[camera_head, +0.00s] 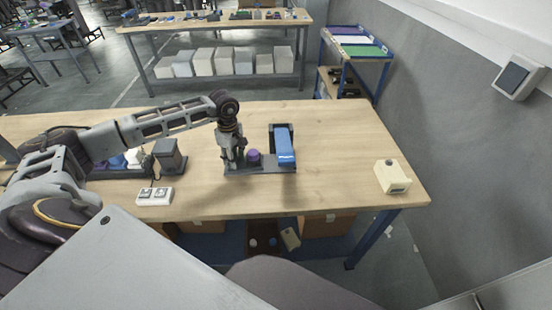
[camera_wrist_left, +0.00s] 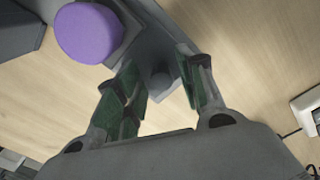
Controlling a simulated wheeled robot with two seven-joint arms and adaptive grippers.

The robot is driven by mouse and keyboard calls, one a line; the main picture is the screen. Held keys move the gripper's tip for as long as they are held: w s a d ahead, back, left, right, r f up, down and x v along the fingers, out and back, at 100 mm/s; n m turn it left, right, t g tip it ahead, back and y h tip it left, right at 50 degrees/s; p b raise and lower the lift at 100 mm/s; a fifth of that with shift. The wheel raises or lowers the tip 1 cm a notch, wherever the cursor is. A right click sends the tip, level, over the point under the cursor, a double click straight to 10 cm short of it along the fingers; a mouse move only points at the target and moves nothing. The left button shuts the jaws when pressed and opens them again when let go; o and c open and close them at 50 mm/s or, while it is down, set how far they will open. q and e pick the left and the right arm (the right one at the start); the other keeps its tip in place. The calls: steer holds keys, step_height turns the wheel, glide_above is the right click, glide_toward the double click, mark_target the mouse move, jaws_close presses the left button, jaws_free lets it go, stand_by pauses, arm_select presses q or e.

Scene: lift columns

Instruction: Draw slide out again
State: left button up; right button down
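A dark grey fixture (camera_head: 240,172) stands on the wooden table, with a round purple knob (camera_head: 254,156) on its base and a blue block (camera_head: 285,145) in a dark upright frame. I cannot tell which part is the slide. My left gripper (camera_head: 233,158) points down over the left end of the base, left of the purple knob. In the left wrist view, its fingers (camera_wrist_left: 160,64) are apart, with a small grey peg (camera_wrist_left: 160,83) between them. I see no clear contact with the peg. The purple knob (camera_wrist_left: 88,33) lies outside the fingers. My right gripper is not in view.
A white switch box (camera_head: 154,196) and a grey block (camera_head: 168,157) stand to the left on the table (camera_head: 340,180). A cream box (camera_head: 392,176) stands near the right edge. The tabletop between fixture and cream box is clear.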

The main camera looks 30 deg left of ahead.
arm_select(q)
steer(key=shift+r, duration=0.15)
steer(key=shift+r+p, duration=1.5)
steer(key=shift+r, duration=1.35)
